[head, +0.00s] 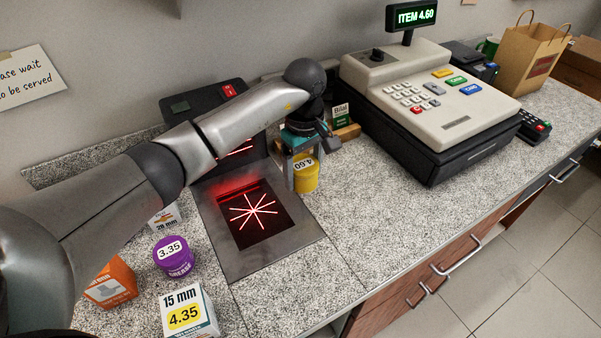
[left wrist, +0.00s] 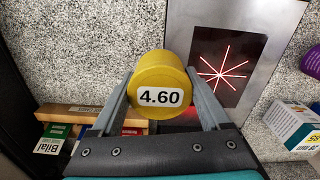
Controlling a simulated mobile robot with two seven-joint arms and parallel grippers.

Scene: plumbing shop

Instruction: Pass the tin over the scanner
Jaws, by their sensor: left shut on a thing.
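The yellow tin (head: 306,182) with a 4.60 label is held by my left gripper (head: 303,160), which is shut on it. In the left wrist view the tin (left wrist: 161,76) sits between the two fingers (left wrist: 160,92), label toward the camera. The scanner has a metal plate (head: 290,251) and a dark window (head: 250,216) with red star-shaped beams. The tin is at the right edge of the plate in the head view, beside the window. I cannot tell its exact height. My right gripper is not in view.
A purple grease tin (head: 175,259), an orange box (head: 110,284) and a 15 mm box (head: 188,312) stand left of the scanner. The cash register (head: 435,95) stands to the right. A wooden tray (left wrist: 84,112) with small packets is behind the tin. The counter front right is clear.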

